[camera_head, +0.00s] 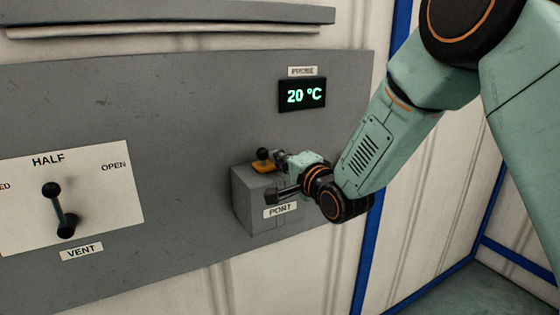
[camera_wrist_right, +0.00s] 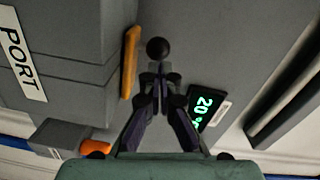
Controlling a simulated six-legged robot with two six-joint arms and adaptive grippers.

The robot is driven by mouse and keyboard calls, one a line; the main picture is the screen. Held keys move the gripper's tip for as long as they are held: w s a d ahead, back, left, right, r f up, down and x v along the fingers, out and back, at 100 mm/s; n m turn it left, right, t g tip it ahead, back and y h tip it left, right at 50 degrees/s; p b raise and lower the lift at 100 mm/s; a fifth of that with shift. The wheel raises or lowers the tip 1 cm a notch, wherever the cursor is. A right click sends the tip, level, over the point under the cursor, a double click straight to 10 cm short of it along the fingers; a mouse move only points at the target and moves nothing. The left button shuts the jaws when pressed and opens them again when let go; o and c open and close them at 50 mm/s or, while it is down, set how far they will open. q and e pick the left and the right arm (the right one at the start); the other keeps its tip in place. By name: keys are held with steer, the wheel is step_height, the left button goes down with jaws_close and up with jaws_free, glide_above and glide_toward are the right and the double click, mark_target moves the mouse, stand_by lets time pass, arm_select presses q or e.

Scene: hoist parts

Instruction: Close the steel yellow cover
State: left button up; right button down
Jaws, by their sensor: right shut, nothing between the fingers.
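The yellow cover (camera_head: 264,167) is a small plate lying along the top of the grey port box (camera_head: 248,212). A black ball knob (camera_head: 263,154) stands on it. In the right wrist view the cover (camera_wrist_right: 130,62) shows nearly edge-on against the box, with the knob (camera_wrist_right: 158,49) beside it. My right gripper (camera_head: 279,157) is at the top of the box, close to the knob. In the wrist view its fingertips (camera_wrist_right: 158,76) are together and empty, just short of the knob; I cannot tell whether they touch it. My left gripper is not in view.
A lit 20 °C display (camera_head: 302,95) is above the box. A vent lever (camera_head: 59,208) on a white plate is at the left. The panel between is clear.

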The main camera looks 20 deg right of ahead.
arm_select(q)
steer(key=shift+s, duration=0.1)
arm_select(e)
steer(key=shift+w+a+f, duration=0.1)
steer(key=shift+w+a, duration=0.65)
steer(key=shift+a, duration=0.25)
steer(key=shift+s+d, duration=0.15)
steer(key=shift+d, duration=0.2)
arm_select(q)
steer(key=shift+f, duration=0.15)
arm_select(e)
steer(key=shift+a, duration=0.25)
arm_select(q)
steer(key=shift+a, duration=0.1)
arm_select(e)
steer(key=shift+d, duration=0.1)
